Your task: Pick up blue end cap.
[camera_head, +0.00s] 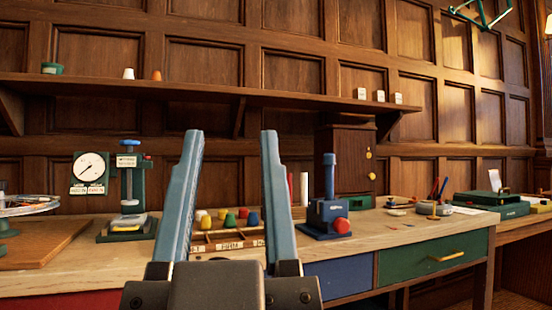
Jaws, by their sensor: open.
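The blue end cap (253,219) is a small blue piece at the right end of a group of coloured caps. It stands at a wooden sorting tray (203,247) on the workbench, seen between my fingers. My gripper (231,140) is open and empty, fingers pointing up in the picture. It is in front of the caps, nearer the camera, and touches none of them. The right finger is close beside the blue cap in the picture. The lower front of the tray is partly hidden by my gripper.
Green (230,220), red and yellow caps stand close by the blue one. A blue press with a red knob (342,227) stands to the right. A dial gauge (90,168) and a green stand (128,190) are at the left. The bench (410,228) is fairly clear at front right.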

